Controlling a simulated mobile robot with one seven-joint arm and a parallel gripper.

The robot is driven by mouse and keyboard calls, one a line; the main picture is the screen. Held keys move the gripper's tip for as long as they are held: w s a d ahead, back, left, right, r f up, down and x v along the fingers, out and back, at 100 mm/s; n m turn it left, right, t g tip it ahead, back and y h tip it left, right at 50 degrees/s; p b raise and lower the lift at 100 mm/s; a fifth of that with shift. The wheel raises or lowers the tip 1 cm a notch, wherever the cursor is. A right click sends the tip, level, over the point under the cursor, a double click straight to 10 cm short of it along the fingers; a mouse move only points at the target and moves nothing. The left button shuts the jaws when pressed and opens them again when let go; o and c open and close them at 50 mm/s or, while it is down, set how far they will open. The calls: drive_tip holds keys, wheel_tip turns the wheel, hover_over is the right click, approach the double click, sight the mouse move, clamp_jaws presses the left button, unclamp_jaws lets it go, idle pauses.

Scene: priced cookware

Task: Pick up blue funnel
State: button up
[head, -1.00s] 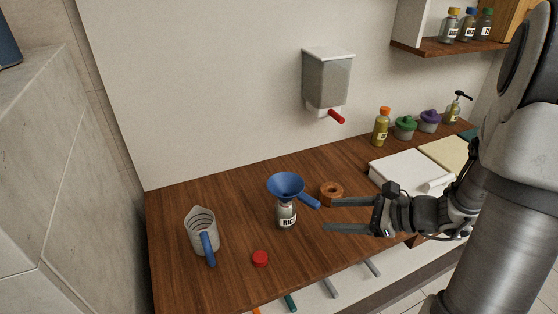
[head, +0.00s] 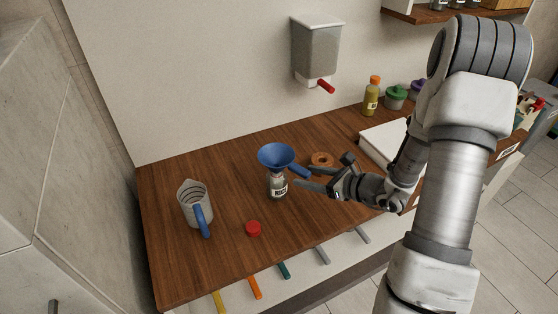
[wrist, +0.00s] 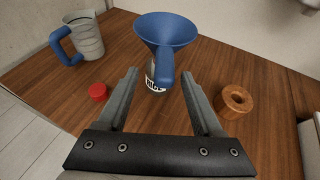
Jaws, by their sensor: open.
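The blue funnel (head: 277,155) sits on top of a glass jar (head: 278,187) labelled RICE on the wooden counter. Its handle points right, toward my gripper. In the wrist view the funnel (wrist: 166,32) is ahead at upper centre, with its handle (wrist: 165,68) pointing down at me. My gripper (head: 302,176) is just right of the funnel in the head view. In the wrist view the two fingers of my gripper (wrist: 161,80) are spread apart, with the handle's end showing between and beyond their tips. I cannot tell whether either finger touches it.
A measuring jug (head: 193,205) with a blue handle stands left. A red cap (head: 253,228) lies in front of the jar, and a wooden ring (head: 321,162) lies behind my gripper. A dispenser (head: 316,55) hangs on the wall. A white box (head: 385,137) lies right. The left counter is mostly clear.

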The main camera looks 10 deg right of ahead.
sight(295, 172)
drive_tip(key=shift+d+x, duration=0.2)
drive_tip(key=shift+x, duration=2.7)
drive_tip(key=shift+w+f, duration=0.1)
drive_tip(key=shift+w, duration=0.05)
clamp_jaws()
